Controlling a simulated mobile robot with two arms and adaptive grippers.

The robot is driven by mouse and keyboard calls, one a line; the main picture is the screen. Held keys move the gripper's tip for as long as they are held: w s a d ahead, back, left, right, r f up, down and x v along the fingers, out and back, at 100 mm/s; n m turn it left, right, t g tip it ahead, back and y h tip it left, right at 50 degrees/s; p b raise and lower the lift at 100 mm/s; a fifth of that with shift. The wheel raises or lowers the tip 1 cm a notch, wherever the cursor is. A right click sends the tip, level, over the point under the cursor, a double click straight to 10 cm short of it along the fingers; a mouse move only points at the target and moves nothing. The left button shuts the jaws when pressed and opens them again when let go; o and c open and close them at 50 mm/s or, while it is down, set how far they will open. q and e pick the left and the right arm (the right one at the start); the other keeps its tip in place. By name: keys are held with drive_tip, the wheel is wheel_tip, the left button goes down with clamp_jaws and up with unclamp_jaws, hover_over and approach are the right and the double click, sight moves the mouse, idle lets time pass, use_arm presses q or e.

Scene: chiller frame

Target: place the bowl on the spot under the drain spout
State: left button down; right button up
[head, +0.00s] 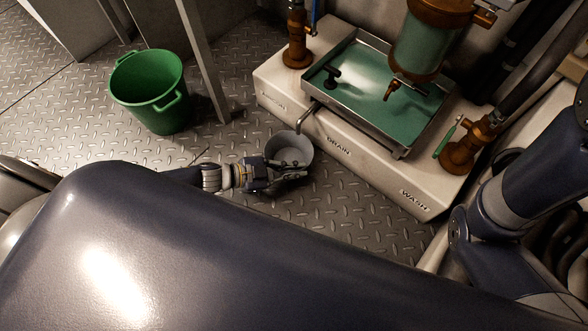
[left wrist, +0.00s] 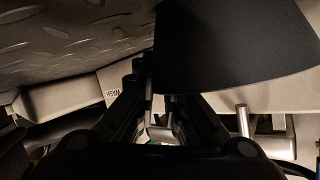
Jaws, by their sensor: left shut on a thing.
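A grey bowl (head: 288,143) is held just in front of the white plinth's face, close to the drain spout (head: 304,118). Its open top faces up toward the head camera. My left gripper (head: 294,171) is shut on the bowl's near side. In the left wrist view the bowl (left wrist: 235,50) is a large dark shape beside the fingers (left wrist: 152,82). The spout's lower end is near the bowl's upper right rim. The floor directly below the bowl is hidden, and I cannot tell whether the bowl touches it. My right gripper is not in view.
The white plinth (head: 375,172) marked DRAIN and WASH carries a green-floored metal tray (head: 362,80) and brown valves (head: 462,150). A green bucket (head: 150,92) stands left of a grey post (head: 203,60). Tread-plate floor (head: 345,215) is clear right of the bowl.

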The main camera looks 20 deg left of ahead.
use_arm(q)
drive_tip(key=c, duration=1.7)
unclamp_jaws()
